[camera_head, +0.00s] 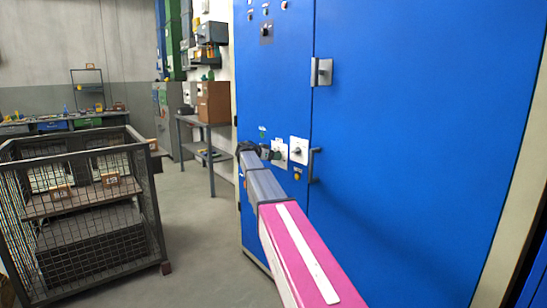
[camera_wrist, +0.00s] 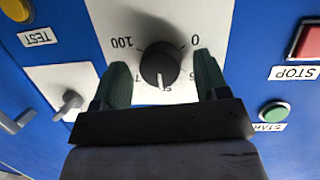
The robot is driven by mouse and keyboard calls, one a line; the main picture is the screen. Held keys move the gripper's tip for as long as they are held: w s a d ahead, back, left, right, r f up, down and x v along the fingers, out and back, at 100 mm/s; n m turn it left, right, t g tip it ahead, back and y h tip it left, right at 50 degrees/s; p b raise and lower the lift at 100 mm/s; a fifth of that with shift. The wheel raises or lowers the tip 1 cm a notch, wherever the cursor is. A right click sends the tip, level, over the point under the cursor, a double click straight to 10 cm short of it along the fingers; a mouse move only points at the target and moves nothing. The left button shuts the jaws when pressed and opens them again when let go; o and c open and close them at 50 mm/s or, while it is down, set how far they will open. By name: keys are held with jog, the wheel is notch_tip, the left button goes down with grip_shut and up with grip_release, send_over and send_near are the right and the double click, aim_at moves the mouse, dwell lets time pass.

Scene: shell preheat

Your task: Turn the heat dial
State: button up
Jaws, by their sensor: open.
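The heat dial (camera_wrist: 160,66) is a round black knob on a white plate (camera_wrist: 108,14) marked 0 and 100, upside down in the wrist view. Its white pointer line points down in the picture, towards a mark partly hidden by my gripper. My gripper (camera_wrist: 163,78) is open, with one green finger on each side of the knob. Gaps show between the fingers and the knob, and nothing is held. In the head view my gripper (camera_head: 264,152) is at the blue cabinet, in front of the dial's white plate (camera_head: 280,155).
A red STOP button (camera_wrist: 310,42) and green START button (camera_wrist: 273,112) are at right. A cabinet handle (camera_head: 314,165) and mesh cage (camera_head: 95,250) stand nearby.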

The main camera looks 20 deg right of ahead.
jog(key=v, duration=1)
jog(key=shift+a, duration=0.35)
jog(key=shift+s, duration=0.1)
jog(key=s+f+n+g+y, duration=0.1)
jog(key=s+f+n+y, duration=0.25)
jog(key=s+f, duration=0.7)
jog(key=s+f+n+g+y, duration=0.1)
jog(key=s+f+n+y, duration=0.25)
jog(key=s+f, duration=0.75)
jog(key=s+a+f+n+g+y, duration=0.1)
jog(key=s+a+f+n+y, duration=0.2)
jog(key=s+f, duration=0.5)
jog(key=s+a+f+n+g+y, duration=0.1)
jog(key=s+a+f+n+y, duration=0.1)
jog(key=s+f, duration=0.7)
jog(key=s+n+y, duration=0.1)
jog(key=s, duration=0.3)
jog(key=shift+a+f+n+g+y, duration=0.25)
jog(key=shift+a+n+g+y, duration=0.05)
jog(key=shift+a+n+y, duration=0.1)
